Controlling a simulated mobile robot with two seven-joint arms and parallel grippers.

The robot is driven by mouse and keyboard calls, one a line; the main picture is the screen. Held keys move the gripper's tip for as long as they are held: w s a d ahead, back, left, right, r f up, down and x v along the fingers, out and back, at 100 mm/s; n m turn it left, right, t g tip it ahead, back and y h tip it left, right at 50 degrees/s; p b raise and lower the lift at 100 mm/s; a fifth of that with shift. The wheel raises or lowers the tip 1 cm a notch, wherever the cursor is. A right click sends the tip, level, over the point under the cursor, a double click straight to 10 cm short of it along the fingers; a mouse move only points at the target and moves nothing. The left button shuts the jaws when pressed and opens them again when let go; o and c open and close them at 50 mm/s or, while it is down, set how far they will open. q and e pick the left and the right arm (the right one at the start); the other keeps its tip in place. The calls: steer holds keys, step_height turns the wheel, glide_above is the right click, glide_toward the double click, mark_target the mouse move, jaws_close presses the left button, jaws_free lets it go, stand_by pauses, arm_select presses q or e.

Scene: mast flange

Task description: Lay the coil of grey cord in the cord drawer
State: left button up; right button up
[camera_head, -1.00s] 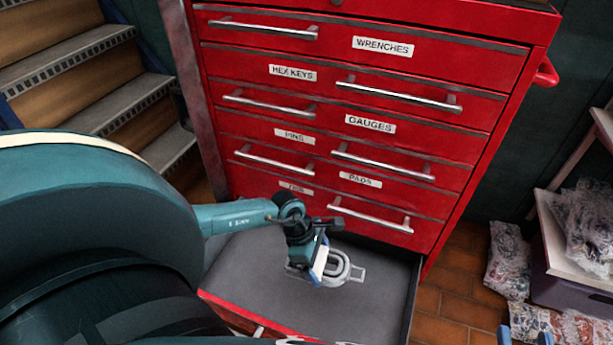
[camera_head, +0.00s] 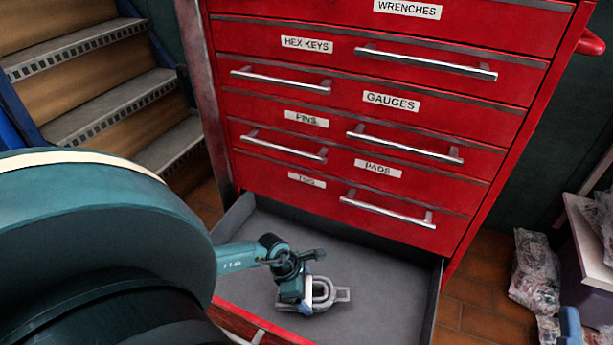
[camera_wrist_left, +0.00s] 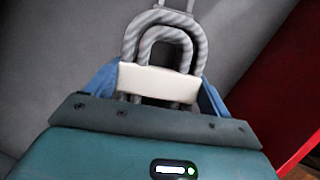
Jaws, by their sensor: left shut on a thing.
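The coil of grey cord (camera_head: 325,292) is a looped bundle with a pale band across it. My left gripper (camera_head: 302,292) is shut on it, inside the outline of the open bottom drawer (camera_head: 385,270). In the left wrist view the coil (camera_wrist_left: 165,35) stands out beyond the pale band, between the blue fingers (camera_wrist_left: 160,85), over the drawer's grey floor (camera_wrist_left: 60,50). I cannot tell whether the coil touches the floor. A blue tip, seemingly of my right gripper (camera_head: 570,325), shows at the lower right edge; its jaws are not clear.
The red cabinet (camera_head: 235,165) has shut, labelled drawers with bar handles above the open one. The drawer floor around the coil looks bare. Stairs (camera_head: 110,90) stand at left. Bagged goods (camera_head: 535,270) lie at right.

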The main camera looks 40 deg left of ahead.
arm_select(q)
step_height(320, 180, down, 3)
steer(key=shift+f+b, duration=0.1)
steer(key=shift+b, duration=0.55)
steer(key=shift+f, duration=0.1)
arm_select(e)
step_height(320, 180, up, 2)
steer(key=shift+w+d+r+n+t+y, duration=0.1)
steer(key=shift+n+t+y, duration=0.1)
steer(key=shift+n+y, duration=0.35)
steer(key=shift+d+r+n+t+y, duration=0.1)
steer(key=shift+n+t+y, duration=0.1)
steer(key=shift+n+y, duration=0.35)
arm_select(q)
steer(key=shift+f, duration=0.1)
steer(key=o, duration=1)
arm_select(e)
steer(key=shift+r, duration=0.1)
